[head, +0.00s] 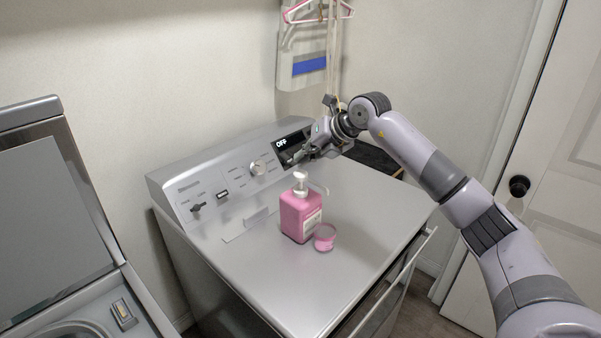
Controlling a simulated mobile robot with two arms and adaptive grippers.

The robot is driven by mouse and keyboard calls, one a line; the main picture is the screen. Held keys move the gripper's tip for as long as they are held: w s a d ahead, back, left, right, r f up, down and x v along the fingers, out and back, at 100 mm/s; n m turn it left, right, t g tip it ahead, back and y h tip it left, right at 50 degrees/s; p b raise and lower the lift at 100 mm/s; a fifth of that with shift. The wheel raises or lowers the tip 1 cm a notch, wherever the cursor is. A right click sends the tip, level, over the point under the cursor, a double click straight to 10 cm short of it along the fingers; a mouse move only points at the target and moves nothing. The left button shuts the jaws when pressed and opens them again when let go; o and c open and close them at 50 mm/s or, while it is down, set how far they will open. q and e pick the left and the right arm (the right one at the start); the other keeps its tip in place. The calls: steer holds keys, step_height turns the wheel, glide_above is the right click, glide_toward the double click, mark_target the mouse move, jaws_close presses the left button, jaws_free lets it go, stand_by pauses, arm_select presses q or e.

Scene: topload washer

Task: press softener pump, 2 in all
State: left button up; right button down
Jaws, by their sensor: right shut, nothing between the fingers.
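A pink softener bottle (301,217) with a white pump head (300,178) stands upright on the top of the silver machine. A small pink cup (325,237) stands beside its base, to the right and front. My right gripper (297,158) is shut and empty. It is near the control panel's display, beyond and above the pump head in the picture, and looks apart from it. My left gripper is not in view.
The silver machine (270,283) has a raised rear panel with knobs (258,168) and a display reading OFF (291,140). An open-lidded washer (50,215) stands at left. An ironing board (303,50) and hangers (318,12) hang on the wall. A white door (560,170) is at right.

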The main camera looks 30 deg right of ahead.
mark_target(303, 172)
steer(key=shift+f, duration=0.15)
steer(key=shift+f, duration=0.3)
steer(key=shift+s+f+b, duration=0.1)
steer(key=shift+f+b, duration=0.85)
steer(key=shift+f, duration=0.2)
stand_by(1.1)
steer(key=shift+r, duration=0.1)
steer(key=shift+r+p, duration=1.1)
steer(key=shift+r, duration=0.3)
steer(key=shift+r+p, duration=0.35)
steer(key=shift+r, duration=0.2)
step_height(303, 172, up, 4)
steer(key=p, duration=0.3)
